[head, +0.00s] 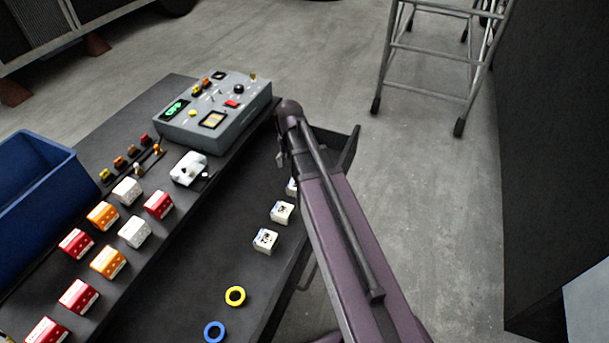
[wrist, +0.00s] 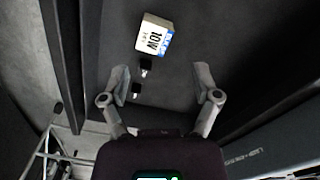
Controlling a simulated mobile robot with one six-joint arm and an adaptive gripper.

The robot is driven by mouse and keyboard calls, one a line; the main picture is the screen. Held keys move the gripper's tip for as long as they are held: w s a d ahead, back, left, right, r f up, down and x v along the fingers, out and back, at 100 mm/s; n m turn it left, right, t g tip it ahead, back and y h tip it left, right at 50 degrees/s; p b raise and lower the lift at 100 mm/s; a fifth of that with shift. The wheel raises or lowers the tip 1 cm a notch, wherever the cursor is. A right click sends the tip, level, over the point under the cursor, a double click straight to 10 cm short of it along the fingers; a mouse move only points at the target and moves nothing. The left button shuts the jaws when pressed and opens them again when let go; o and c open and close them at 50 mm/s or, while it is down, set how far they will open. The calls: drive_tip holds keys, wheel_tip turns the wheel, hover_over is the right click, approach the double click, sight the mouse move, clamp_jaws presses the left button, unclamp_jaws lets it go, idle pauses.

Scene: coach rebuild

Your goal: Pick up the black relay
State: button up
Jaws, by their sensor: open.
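In the wrist view my gripper (wrist: 162,84) is open and empty, its two fingers spread above a dark drawer floor. Two small black pieces with pale metal ends lie near the left finger: one black piece (wrist: 147,63) just beyond the fingertips, toward the white box, and another black piece (wrist: 136,88) close beside the left finger. They look like relays, but are too small to tell for certain. In the head view my arm hides most of my gripper and the far part of the drawer; no black relay can be made out there.
A white box marked 10W (wrist: 153,38) lies beyond the black pieces. The drawer (head: 250,278) also holds several white boxes and a yellow ring (head: 235,296). The workbench (head: 75,183) carries a grey control box (head: 222,128), red and orange blocks, and a blue bin (head: 45,185).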

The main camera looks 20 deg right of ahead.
drive_tip(key=w+d+f+m+b, duration=0.2)
drive_tip(key=w+d+m, duration=0.2)
drive_tip(key=w+d, duration=0.4)
drive_tip(key=shift+w+d+f, duration=0.35)
drive_tip(key=shift+w+f, duration=0.05)
drive_tip(key=shift+w, duration=0.75)
drive_tip(key=shift+f, duration=0.15)
wheel_tip(320, 180, down, 8)
drive_tip(key=b, duration=0.8)
drive_tip(key=shift+f+b, duration=0.15)
drive_tip(key=shift+b, duration=0.2)
drive_tip(key=f+b, duration=0.3)
drive_tip(key=shift+w+d+f, duration=0.15)
drive_tip(key=shift+w+f, duration=0.05)
drive_tip(key=shift+w, duration=0.1)
drive_tip(key=shift+f+b, duration=0.9)
drive_tip(key=shift+b, duration=0.2)
